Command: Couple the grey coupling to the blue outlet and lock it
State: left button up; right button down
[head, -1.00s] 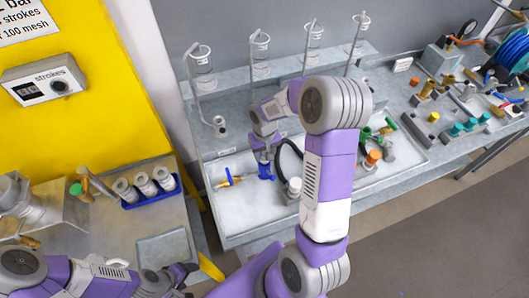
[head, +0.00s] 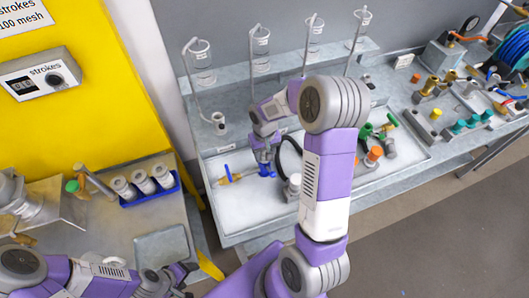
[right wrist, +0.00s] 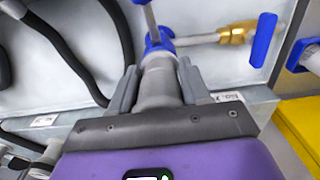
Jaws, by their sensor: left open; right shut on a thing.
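My right gripper (right wrist: 160,88) is shut around the grey coupling (right wrist: 158,75) in the right wrist view. The coupling's far end meets the blue outlet (right wrist: 157,40), with a grey pipe beyond it; whether it is locked cannot be told. A brass valve (right wrist: 236,33) with a blue lever (right wrist: 263,40) sits on a side branch of the outlet. In the head view, the blue outlet (head: 266,169) shows over the white tray, just under my right gripper (head: 262,154), which hides the coupling there. My left gripper (head: 183,276) is open and empty at the lower left.
A black hose (head: 289,146) loops beside the right gripper. Orange and green fittings (head: 374,153) lie to the right. A blue rack (head: 150,190) of grey cylinders stands on the left bench. The tray's front is clear.

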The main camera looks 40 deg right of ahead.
jog(key=shift+f+b, duration=0.35)
jog(key=shift+f, duration=0.05)
dwell(0.4)
jog(key=shift+c, duration=2.3)
grip_release()
jog(key=shift+c, duration=0.5)
jog(key=shift+r, duration=0.1)
notch_tip(320, 180, up, 10)
jog(key=p, duration=0.7)
